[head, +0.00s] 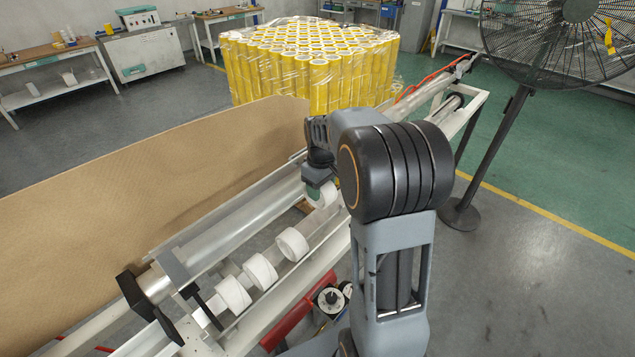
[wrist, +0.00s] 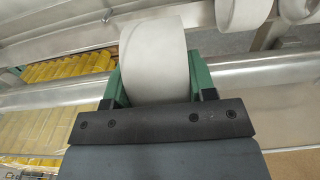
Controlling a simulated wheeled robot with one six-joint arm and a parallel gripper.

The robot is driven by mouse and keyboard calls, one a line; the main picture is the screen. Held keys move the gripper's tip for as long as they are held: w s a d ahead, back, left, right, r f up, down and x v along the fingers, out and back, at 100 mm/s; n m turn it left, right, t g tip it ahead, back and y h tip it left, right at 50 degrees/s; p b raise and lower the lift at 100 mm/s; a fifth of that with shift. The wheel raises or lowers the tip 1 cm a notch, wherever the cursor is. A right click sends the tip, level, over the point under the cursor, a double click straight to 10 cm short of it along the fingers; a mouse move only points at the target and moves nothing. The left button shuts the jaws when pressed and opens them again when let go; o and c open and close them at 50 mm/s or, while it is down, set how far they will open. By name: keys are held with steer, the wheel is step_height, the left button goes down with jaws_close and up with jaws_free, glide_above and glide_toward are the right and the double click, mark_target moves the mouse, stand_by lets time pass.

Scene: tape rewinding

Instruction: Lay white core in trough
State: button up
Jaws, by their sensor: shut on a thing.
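My gripper (head: 319,178) is shut on a white core (head: 323,196), partly hidden behind my arm in the head view. In the wrist view the core (wrist: 153,55) sits between the green fingers of my gripper (wrist: 155,82). The held core is at the upper end of the row over the long trough (head: 318,222); I cannot tell whether it touches the trough. Other white cores lie in the trough, including one (head: 292,244), a second (head: 260,271) and a third (head: 233,293), with gaps between them.
A long metal roller (head: 226,222) runs beside the trough, with a brown cardboard sheet (head: 150,185) behind it. Wrapped yellow rolls (head: 310,65) stand at the back. A pedestal fan (head: 500,130) stands at right. A black clamp (head: 150,305) is at the near end.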

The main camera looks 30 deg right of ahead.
step_height(320, 180, down, 11)
steer(key=b, duration=0.8)
steer(key=shift+f, duration=0.15)
steer(key=o, duration=0.8)
step_height(320, 180, up, 14)
steer(key=shift+f+b, duration=0.1)
steer(key=shift+b, duration=0.25)
stand_by(0.6)
